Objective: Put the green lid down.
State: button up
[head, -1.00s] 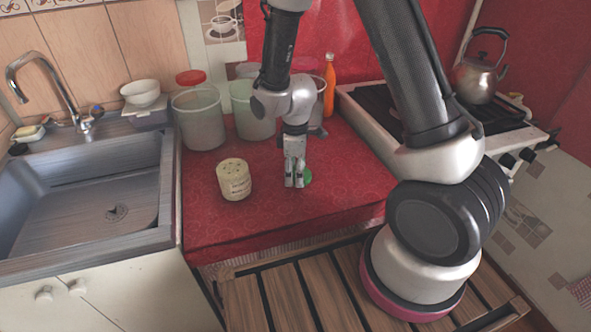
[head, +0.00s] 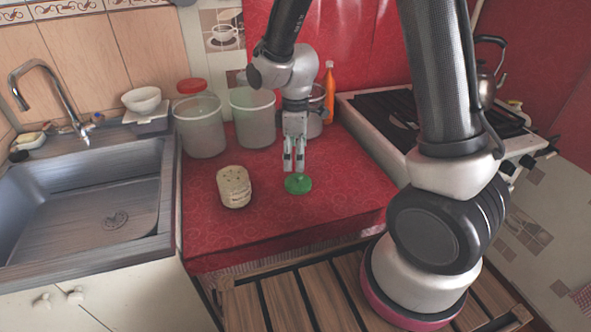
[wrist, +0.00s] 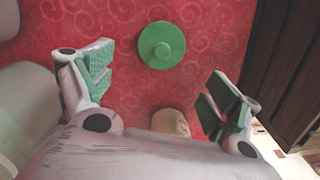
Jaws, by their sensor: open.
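The green lid (head: 298,184) is a round disc with a small knob, lying flat on the red oilcloth counter (head: 330,215). It also shows in the wrist view (wrist: 161,45), knob up, with red cloth all around it. My gripper (head: 294,168) is above the lid in the head view, its fingers pointing down. In the wrist view my gripper (wrist: 155,85) has its two green-padded fingers wide apart, with nothing between them and the lid clear of both.
A cream speckled canister (head: 234,187) stands left of the lid. The sink (head: 90,205) is left, the stove (head: 385,115) right. The counter's front is clear.

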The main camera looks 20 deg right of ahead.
aim_at(296, 175)
jog(key=s+d+r+m+t, duration=0.1)
jog(key=s+d+r+m, duration=0.25)
jog(key=r, duration=0.45)
jog(key=s+d+r+m+t, duration=0.1)
jog(key=s+d+r+m, duration=0.1)
jog(key=d+r, duration=0.4)
jog(key=s+d+r+m+t, duration=0.1)
jog(key=s+d+r+m, duration=0.2)
jog(key=s, duration=0.4)
jog(key=s+d+r+m+t, duration=0.1)
jog(key=s+d+r+m, duration=0.2)
jog(key=s+r+m, duration=0.2)
jog(key=shift+s+r, duration=0.4)
jog(key=shift+s, duration=0.55)
